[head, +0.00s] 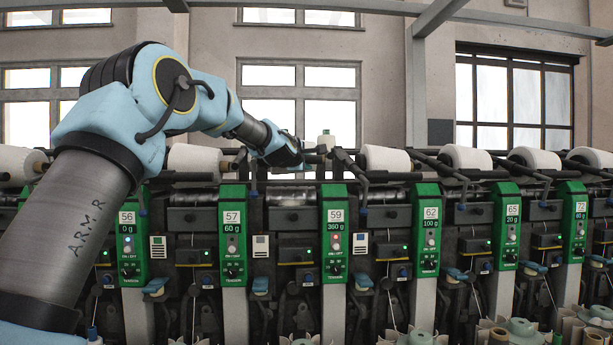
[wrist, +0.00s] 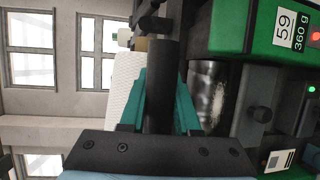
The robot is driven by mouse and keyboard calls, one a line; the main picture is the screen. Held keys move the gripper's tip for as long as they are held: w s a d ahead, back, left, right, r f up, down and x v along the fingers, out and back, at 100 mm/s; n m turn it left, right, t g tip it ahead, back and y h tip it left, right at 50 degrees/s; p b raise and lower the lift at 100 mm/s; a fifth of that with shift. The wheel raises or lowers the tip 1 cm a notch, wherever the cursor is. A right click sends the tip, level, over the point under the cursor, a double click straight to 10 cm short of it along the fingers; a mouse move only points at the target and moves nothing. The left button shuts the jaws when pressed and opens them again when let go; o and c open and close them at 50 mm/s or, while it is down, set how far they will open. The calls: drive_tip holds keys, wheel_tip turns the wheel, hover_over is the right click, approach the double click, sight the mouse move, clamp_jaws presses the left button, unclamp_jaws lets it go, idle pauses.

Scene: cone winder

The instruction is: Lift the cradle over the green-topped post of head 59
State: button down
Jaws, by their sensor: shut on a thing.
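The green-topped post of head 59 (head: 335,235) stands near the middle of the head view, its sign reading 59 and 360 g. Its green panel also shows at the upper right of the wrist view (wrist: 230,28), turned on its side. My gripper (head: 312,157) is just above and left of the post's top. In the wrist view its teal fingers (wrist: 166,100) are shut on a black bar of the cradle (wrist: 163,75). A white cone (wrist: 124,78) lies left of the fingers, and a shiny metal drum (wrist: 208,88) lies right of them. The bar's far end is unclear.
Head 57 (head: 232,235) is to the left and head 62 (head: 430,235) to the right, with a white cone (head: 385,158) between heads 59 and 62. A cream, green-tipped object (head: 326,139) shows behind my gripper. Open air lies above the row.

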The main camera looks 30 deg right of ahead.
wheel_tip(320, 180, up, 3)
drive_tip(key=shift+s+a+f+p, duration=0.1)
drive_tip(key=shift+p, duration=0.2)
drive_tip(key=c, duration=0.6)
unclamp_jaws()
drive_tip(key=shift+f, duration=0.1)
drive_tip(key=shift+a, duration=0.1)
drive_tip(key=b+v, duration=0.6)
drive_tip(key=v, duration=0.4)
drive_tip(key=shift+s+a, duration=0.15)
drive_tip(key=shift+s, duration=0.15)
